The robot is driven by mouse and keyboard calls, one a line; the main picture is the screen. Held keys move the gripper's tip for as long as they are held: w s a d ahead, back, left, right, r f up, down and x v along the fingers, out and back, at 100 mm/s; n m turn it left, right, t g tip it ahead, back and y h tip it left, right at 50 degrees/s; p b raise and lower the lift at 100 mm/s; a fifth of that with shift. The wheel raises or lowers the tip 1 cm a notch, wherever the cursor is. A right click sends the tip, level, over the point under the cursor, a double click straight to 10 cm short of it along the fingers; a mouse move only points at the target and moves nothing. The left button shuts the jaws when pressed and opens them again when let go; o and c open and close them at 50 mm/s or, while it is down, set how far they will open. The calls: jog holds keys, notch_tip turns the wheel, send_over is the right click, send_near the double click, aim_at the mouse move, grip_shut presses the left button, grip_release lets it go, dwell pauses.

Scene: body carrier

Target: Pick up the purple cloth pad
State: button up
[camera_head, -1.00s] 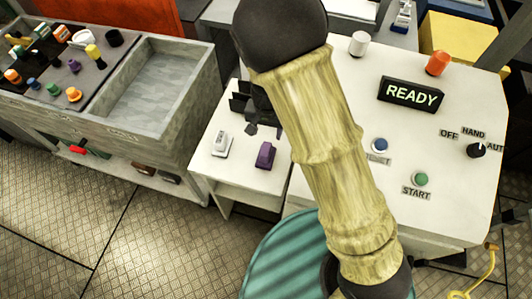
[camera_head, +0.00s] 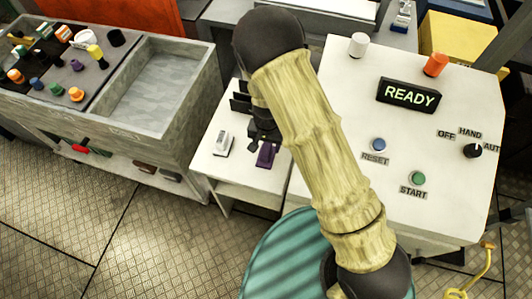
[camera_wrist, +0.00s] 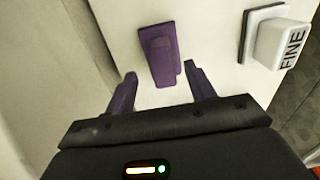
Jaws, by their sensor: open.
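The purple cloth pad (camera_head: 267,155) lies on the small white table, partly covered by my gripper in the head view. In the wrist view the pad (camera_wrist: 159,54) lies just ahead of the fingertips, in line with the gap between them. My gripper (camera_wrist: 158,76) is open and empty, with a purple-looking finger on each side. In the head view my gripper (camera_head: 264,138) is over the table at the pad's far end. I cannot tell how high it is above the table.
A grey sink bench (camera_head: 165,80) is at left. The READY console (camera_head: 450,130) is at right.

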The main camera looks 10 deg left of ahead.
aim_at(266, 148)
jog(key=shift+w+a+f+p, duration=0.1)
jog(key=shift+f+p, duration=0.35)
jog(key=shift+f, duration=0.75)
jog(key=shift+w+a+f+p, duration=0.1)
jog(key=shift+f+p, duration=0.35)
jog(key=shift+f, duration=0.75)
jog(key=shift+s, duration=0.1)
jog(key=c, duration=1.1)
